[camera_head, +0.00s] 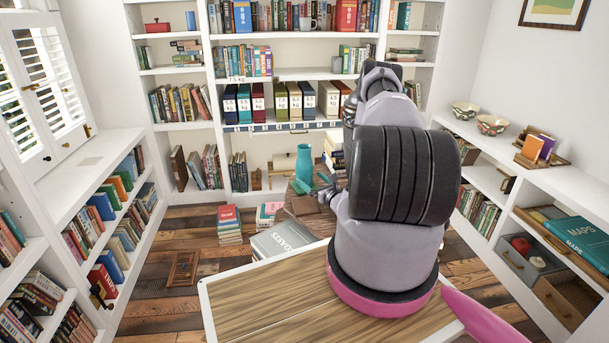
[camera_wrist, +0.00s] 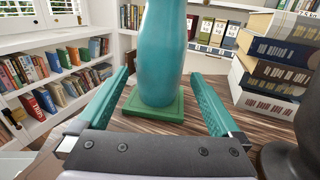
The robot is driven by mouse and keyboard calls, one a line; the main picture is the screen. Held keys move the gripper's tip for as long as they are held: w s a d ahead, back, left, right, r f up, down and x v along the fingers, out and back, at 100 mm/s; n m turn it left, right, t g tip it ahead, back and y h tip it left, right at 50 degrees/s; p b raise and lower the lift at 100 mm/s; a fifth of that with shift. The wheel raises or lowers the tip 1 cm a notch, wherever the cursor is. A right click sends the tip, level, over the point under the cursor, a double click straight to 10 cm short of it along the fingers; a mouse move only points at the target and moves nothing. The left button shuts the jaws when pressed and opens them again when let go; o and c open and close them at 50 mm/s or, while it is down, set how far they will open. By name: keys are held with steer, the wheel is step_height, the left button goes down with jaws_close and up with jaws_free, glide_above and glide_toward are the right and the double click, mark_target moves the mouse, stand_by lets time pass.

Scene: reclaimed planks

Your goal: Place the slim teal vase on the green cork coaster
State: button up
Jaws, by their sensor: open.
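The slim teal vase (camera_wrist: 160,55) stands upright on the square green cork coaster (camera_wrist: 150,112), near its middle; its top is cut off in the wrist view. In the head view the vase (camera_head: 303,165) shows to the left of my arm, and its base and the coaster are hard to make out there. My gripper (camera_wrist: 160,75) is open, with one teal finger on each side of the vase's lower part. Gaps show between the fingers and the vase, and nothing is held.
A stack of thick books (camera_wrist: 278,55) stands close on the right of the vase, with a dark rounded object (camera_wrist: 292,160) nearer. Bookshelves line the room. A grey book (camera_head: 283,240) and small book stacks (camera_head: 229,225) lie left of my arm.

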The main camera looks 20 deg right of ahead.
steer(key=shift+s+d, duration=0.2)
steer(key=shift+s, duration=1.8)
